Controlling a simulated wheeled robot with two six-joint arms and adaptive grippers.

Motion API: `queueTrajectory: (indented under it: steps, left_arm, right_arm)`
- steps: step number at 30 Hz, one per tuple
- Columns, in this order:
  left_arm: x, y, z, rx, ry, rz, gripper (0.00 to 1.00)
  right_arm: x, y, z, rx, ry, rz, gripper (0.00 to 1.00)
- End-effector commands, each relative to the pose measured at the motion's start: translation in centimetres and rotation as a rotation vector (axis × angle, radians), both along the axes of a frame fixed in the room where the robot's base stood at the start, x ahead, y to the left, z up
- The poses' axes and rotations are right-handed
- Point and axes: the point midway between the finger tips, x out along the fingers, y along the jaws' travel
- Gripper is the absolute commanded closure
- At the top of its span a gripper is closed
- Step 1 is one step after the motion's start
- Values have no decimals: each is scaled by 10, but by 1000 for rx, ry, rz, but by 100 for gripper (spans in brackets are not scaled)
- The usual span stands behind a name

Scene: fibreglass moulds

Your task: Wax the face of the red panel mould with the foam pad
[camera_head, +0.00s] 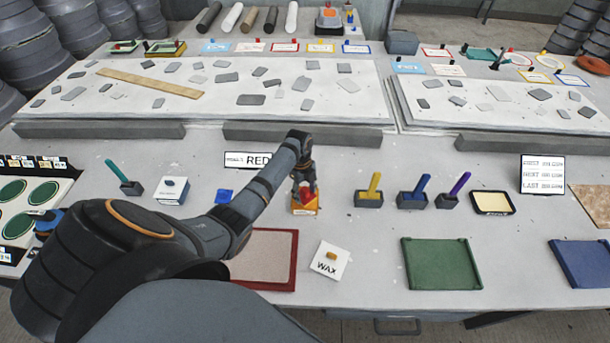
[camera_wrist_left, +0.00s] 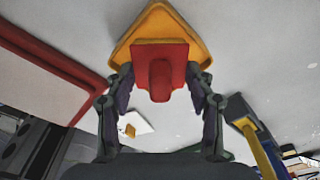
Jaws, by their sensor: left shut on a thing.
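The red panel mould (camera_head: 291,262) lies at the table's front, with a red rim and a pale speckled face; my arm hides its left part. Its red edge shows at left in the left wrist view (camera_wrist_left: 70,58). My left gripper (camera_head: 304,183) is behind the mould, shut on the upright handle of a red block, likely the foam pad (camera_wrist_left: 160,75). The block is over a yellow-orange tray (camera_head: 303,211); I cannot tell whether they touch. A white WAX card (camera_head: 327,268) with a small orange piece lies right of the mould. My right gripper is not in view.
Grey holders with yellow (camera_head: 370,198), blue (camera_head: 413,200) and purple (camera_head: 450,200) handles stand to the right, near a black pale-topped tray (camera_head: 491,203). A green mould (camera_head: 440,263) and a blue mould (camera_head: 583,263) lie at the front right. A RED sign (camera_head: 250,160) stands behind.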

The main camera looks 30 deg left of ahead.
Motion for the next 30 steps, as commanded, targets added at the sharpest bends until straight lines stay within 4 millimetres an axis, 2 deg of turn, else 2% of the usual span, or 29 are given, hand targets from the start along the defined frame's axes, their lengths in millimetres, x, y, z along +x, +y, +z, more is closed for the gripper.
queueTrajectory:
  steps: [30]
  left_arm:
    - [0, 0, -5, -1, 1, 0, 71]
  right_arm:
    - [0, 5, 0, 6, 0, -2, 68]
